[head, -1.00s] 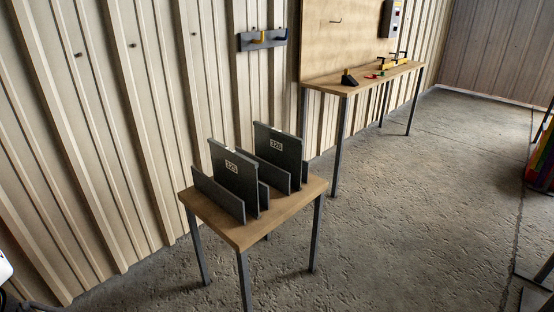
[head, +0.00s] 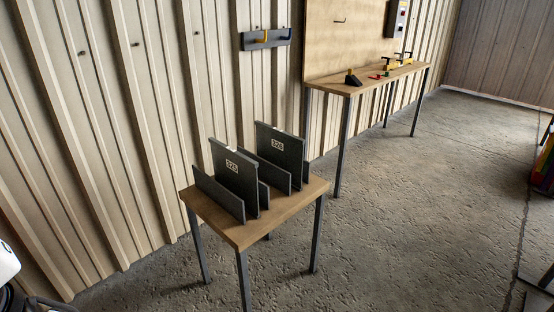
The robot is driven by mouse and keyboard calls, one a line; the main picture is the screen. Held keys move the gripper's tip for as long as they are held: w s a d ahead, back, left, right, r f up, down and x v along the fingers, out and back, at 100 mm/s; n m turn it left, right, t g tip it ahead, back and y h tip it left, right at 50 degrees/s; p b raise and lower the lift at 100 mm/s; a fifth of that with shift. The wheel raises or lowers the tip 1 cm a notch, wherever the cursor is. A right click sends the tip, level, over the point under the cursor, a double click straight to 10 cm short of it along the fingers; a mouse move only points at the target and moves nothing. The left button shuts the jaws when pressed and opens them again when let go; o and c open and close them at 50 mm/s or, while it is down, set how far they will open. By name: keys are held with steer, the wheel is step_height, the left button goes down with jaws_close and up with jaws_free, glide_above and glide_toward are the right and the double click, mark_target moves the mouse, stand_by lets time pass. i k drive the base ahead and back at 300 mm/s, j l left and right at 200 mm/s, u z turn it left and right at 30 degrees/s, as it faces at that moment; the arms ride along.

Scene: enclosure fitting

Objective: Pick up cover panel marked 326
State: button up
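Two dark grey cover panels stand upright in slotted dark holders on a small wooden table (head: 240,236). The left panel (head: 235,178) and the right panel (head: 280,150) each carry a white number label near the top. Both labels start with 32; the last digit is too small to read surely, so I cannot tell which is 326. Each panel stands between the low plates of its holder, the left holder (head: 217,195) and the right holder (head: 273,175). My gripper is not in view; only a white part of my own body shows at the lower left edge.
A long workbench (head: 355,85) with small tools and a black block stands behind, against a wooden board. A hook rail (head: 266,39) hangs on the ribbed wall close behind the small table. The concrete floor (head: 420,200) to the right is open.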

mark_target(284, 150)
steer(key=i+l+u, duration=0.3)
steer(key=i+l, duration=0.15)
steer(key=i, duration=0.2)
steer(key=i+l+u, duration=0.25)
steer(key=i+l, duration=0.3)
steer(key=i+l+u, duration=0.1)
steer(key=i+l, duration=0.15)
steer(key=i, duration=0.2)
steer(key=i+l+u, duration=0.1)
steer(key=i+l, duration=0.15)
steer(key=i, duration=0.15)
